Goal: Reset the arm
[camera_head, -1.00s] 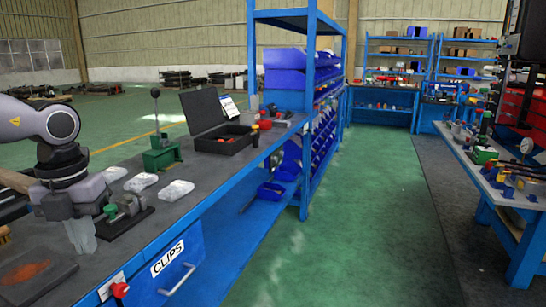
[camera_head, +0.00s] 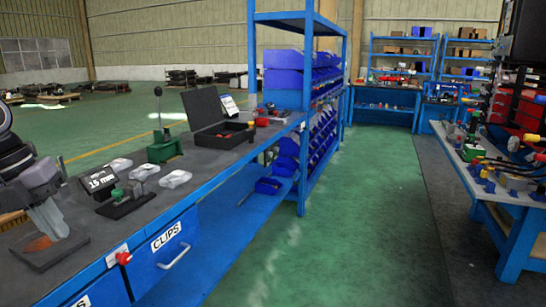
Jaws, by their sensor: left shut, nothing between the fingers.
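My left arm comes in at the left edge of the head view, and its gripper (camera_head: 50,222) points down over the left end of the blue-framed workbench (camera_head: 95,235). The fingers are shut with nothing between them. They hang in front of a dark plate with an orange-brown patch (camera_head: 40,246); I cannot tell whether they touch it. My right gripper is not in view.
Near the gripper stand a "16 mm" block (camera_head: 99,181), a small green-knobbed fixture (camera_head: 127,196) and white packets (camera_head: 175,179). Farther along are a green lever press (camera_head: 163,148) and an open black case (camera_head: 222,132). The green aisle floor (camera_head: 330,230) is clear.

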